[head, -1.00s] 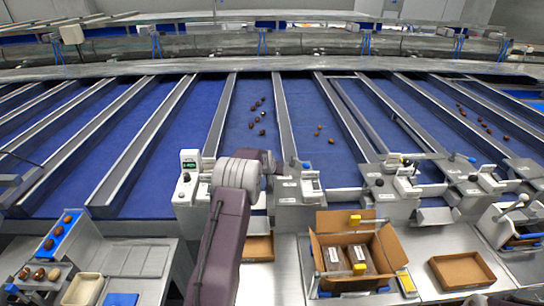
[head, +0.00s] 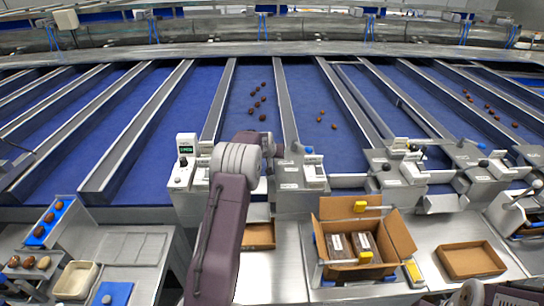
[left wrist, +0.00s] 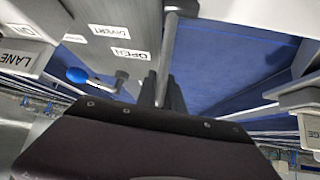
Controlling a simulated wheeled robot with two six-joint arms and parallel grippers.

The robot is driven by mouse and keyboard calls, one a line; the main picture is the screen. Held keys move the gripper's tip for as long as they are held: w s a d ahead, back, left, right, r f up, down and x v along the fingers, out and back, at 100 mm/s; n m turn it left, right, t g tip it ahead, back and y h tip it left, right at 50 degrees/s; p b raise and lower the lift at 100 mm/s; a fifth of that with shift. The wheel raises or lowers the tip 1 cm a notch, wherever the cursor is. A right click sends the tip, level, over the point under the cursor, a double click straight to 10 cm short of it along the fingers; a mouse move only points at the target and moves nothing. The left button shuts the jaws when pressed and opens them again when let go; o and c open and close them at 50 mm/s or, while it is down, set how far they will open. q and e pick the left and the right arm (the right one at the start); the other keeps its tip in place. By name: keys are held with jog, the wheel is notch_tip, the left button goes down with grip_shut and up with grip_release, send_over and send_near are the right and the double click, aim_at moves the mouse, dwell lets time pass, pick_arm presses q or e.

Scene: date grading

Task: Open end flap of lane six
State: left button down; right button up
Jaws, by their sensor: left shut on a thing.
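My left gripper (head: 272,148) is at the near end of a blue lane (head: 252,80), between two control housings. Its fingers show in the left wrist view (left wrist: 162,92), shut on a slim grey bar (left wrist: 169,45). Beside the bar is a grey housing with labels reading OPEN (left wrist: 131,53) and DIVERT (left wrist: 109,31), and a lever with a blue knob (left wrist: 77,75). I cannot make out the lane number or tell the flap's position; my arm hides much of the lane end. My right gripper is not seen.
Several dates (head: 257,101) lie on this lane. Control housings stand left (head: 186,165) and right (head: 300,170) of my gripper. An open carton (head: 393,233) with packs and an empty brown tray (head: 470,260) are on the steel bench at the right.

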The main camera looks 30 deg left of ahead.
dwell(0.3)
pick_arm(q)
jog(key=c, duration=1.3)
grip_release()
jog(key=shift+w, duration=0.15)
jog(key=shift+o, duration=0.8)
jog(key=shift+w+f, duration=0.15)
jog(key=shift+f, duration=0.05)
jog(key=b+v, duration=0.2)
jog(key=v, duration=0.7)
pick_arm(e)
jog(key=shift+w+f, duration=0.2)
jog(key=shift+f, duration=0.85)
pick_arm(q)
jog(key=shift+a, duration=0.1)
